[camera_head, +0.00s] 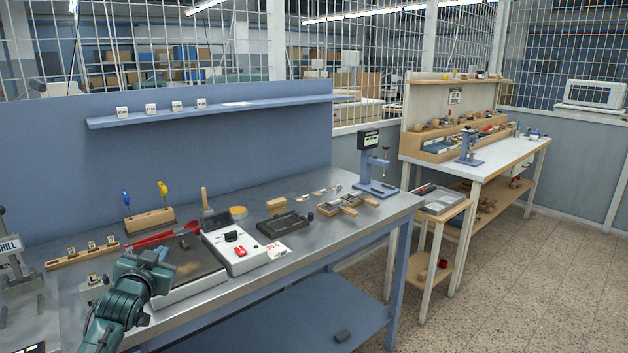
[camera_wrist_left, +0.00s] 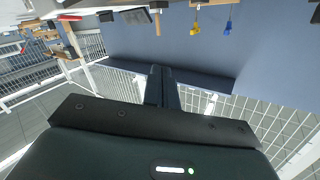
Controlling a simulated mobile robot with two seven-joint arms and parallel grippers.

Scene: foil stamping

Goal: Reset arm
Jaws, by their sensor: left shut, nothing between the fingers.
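My left gripper (camera_head: 160,256) shows at the lower left of the head view, at the front edge of the metal workbench (camera_head: 300,250). Its arm comes up from the bottom edge. In the left wrist view the two fingers (camera_wrist_left: 162,88) are together with nothing between them. That view looks upside down across the blue back panel and the wire mesh. My right gripper is in neither view.
Beside my left gripper stands a hot plate with a white control box (camera_head: 235,250). Behind are a wooden block (camera_head: 149,220) with blue and yellow tools and a red tool (camera_head: 160,236). A blue press stand (camera_head: 375,175) is at the bench's right end. Floor (camera_head: 510,270) is clear at right.

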